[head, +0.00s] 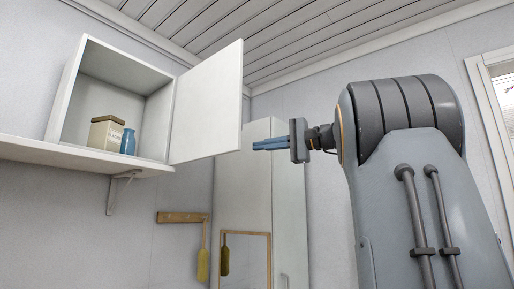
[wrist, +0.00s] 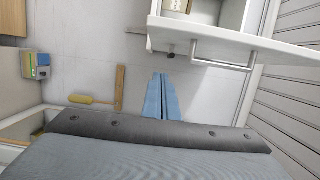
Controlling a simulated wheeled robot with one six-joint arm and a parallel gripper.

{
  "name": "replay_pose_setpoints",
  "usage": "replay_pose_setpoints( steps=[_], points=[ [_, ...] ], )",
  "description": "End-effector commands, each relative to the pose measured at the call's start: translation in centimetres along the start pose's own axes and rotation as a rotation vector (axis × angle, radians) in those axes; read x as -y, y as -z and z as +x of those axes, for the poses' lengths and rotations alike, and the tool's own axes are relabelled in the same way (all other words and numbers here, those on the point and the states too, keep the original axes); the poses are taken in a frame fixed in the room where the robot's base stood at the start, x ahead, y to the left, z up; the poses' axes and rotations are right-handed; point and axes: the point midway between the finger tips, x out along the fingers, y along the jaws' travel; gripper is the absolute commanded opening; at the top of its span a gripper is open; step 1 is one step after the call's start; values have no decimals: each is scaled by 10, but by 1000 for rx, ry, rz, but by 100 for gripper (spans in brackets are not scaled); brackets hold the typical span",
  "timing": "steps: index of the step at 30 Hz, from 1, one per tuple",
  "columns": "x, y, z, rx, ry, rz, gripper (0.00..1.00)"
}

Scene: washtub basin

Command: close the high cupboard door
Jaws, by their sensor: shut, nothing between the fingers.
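The high cupboard (head: 68,100) is a white box on the wall at the left of the head view. Its white door (head: 208,103) stands wide open on the box's right side. In the wrist view the door (wrist: 275,48) spans the upper right and has a bar handle (wrist: 222,66). My gripper (head: 256,146) has blue fingers, shut and empty, pointing left just right of the door's lower part in the head view. I cannot tell whether they touch the door. In the wrist view the fingers (wrist: 161,78) show below and left of the handle, apart from it.
A beige canister (head: 106,133) and a blue bottle (head: 128,141) stand inside the cupboard. A shelf (head: 60,150) runs beneath it. A wall rail (head: 182,217) with hanging brushes and a tall white cabinet (head: 290,200) are lower down.

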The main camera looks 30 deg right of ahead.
Motion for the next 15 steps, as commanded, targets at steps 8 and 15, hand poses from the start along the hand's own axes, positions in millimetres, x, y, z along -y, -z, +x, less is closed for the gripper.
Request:
replay_pose_setpoints(
  steps=[8, 15],
  points=[
    [2, -2, 57, 5, -2, 2, 0],
    [2, -20, 82, 1, -1, 0, 0]
  ],
)
